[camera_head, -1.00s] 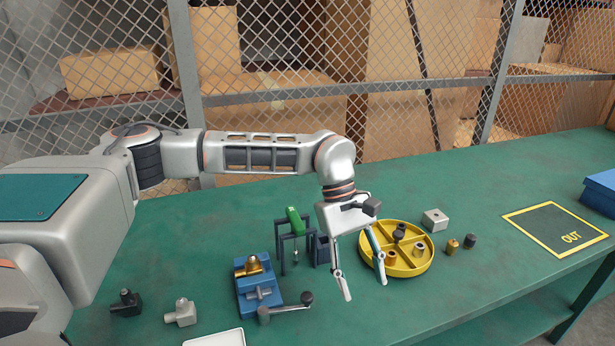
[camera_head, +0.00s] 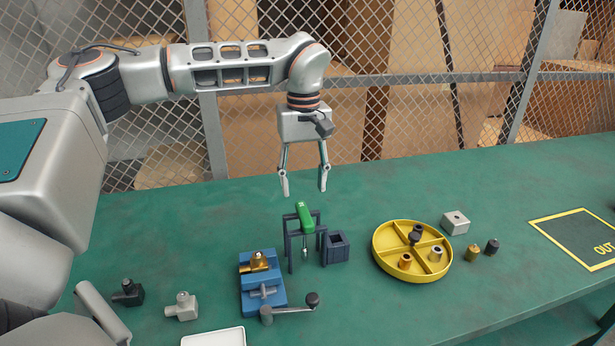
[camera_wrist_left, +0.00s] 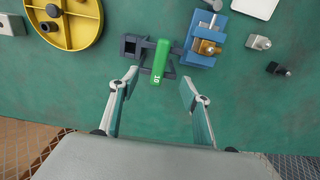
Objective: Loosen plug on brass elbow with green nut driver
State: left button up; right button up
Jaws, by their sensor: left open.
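The green nut driver (camera_head: 304,216) stands in a dark rack (camera_head: 289,247), its green handle on top and its metal shaft hanging below. My left gripper (camera_head: 304,186) is open and empty above the driver, fingers pointing down. In the left wrist view the green handle (camera_wrist_left: 160,62), marked 10, lies ahead of and between the two open fingers (camera_wrist_left: 158,88). The brass elbow (camera_head: 256,263) sits in a blue vise (camera_head: 262,290) left of the rack; the wrist view also shows the elbow (camera_wrist_left: 208,47). My right gripper is out of view.
A dark square box (camera_head: 336,248) stands right beside the rack. A yellow divided tray (camera_head: 378,262) with small fittings is farther right. A grey elbow (camera_head: 183,307), a black elbow (camera_head: 128,293) and a white tray (camera_head: 215,338) are at front left.

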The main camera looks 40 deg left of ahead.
aim_at(304, 212)
pick_arm(q)
notch_tip(304, 212, down, 2)
jog(key=shift+f+b, duration=0.15)
jog(key=shift+b, duration=0.4)
jog(key=shift+f+b, duration=0.55)
jog(key=shift+f, duration=0.25)
jog(key=shift+f+p, duration=0.3)
jog(key=shift+f, duration=1.7)
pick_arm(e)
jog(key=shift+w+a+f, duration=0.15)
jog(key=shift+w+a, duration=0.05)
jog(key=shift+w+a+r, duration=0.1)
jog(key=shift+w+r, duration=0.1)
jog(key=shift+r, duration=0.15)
pick_arm(q)
jog(key=shift+p, duration=0.45)
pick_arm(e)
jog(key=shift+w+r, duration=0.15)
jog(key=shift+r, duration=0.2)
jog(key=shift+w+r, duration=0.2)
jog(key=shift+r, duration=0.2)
